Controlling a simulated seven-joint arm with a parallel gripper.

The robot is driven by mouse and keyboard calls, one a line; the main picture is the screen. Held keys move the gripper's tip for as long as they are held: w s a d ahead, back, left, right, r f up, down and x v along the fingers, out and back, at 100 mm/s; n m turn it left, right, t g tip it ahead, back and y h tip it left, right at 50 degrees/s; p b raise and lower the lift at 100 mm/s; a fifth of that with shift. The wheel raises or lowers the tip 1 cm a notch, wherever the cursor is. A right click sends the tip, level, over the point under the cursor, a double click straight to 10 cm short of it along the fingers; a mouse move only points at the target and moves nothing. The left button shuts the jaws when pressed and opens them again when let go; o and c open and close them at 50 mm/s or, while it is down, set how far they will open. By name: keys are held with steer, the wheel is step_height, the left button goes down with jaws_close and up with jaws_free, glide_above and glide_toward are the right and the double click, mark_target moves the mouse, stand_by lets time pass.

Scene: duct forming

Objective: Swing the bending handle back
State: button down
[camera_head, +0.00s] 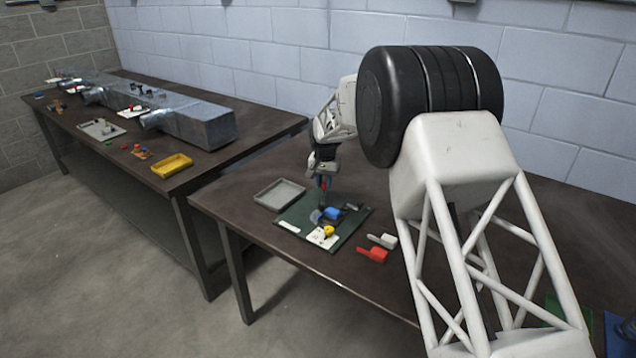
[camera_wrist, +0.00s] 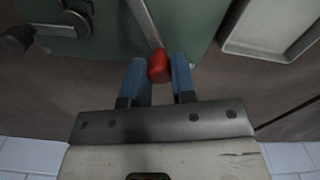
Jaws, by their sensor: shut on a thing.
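The bending handle is a metal bar with a red knob (camera_wrist: 158,67) at its end, seen in the wrist view. My gripper (camera_wrist: 160,72) has its two blue fingers on either side of the red knob and is shut on it. In the head view my gripper (camera_head: 322,183) is over the back of a green base plate (camera_head: 290,222) on the near table. The plate bears a blue part (camera_head: 332,214), a yellow part (camera_head: 328,231) and a white card. The far end of the handle is hard to make out.
A grey tray (camera_head: 279,195) lies left of the plate. A red-handled tool (camera_head: 372,255) and a white-handled tool (camera_head: 383,241) lie to its right. The left table holds a long metal duct (camera_head: 190,118) and a yellow tray (camera_head: 172,166). A block wall stands behind.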

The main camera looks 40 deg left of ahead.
steer(key=shift+w+d+m, duration=0.3)
steer(key=shift+d+m, duration=0.1)
steer(key=shift+m, duration=0.2)
steer(key=c, duration=0.9)
jaws_free()
steer(key=shift+r, duration=0.15)
steer(key=shift+r, duration=3.75)
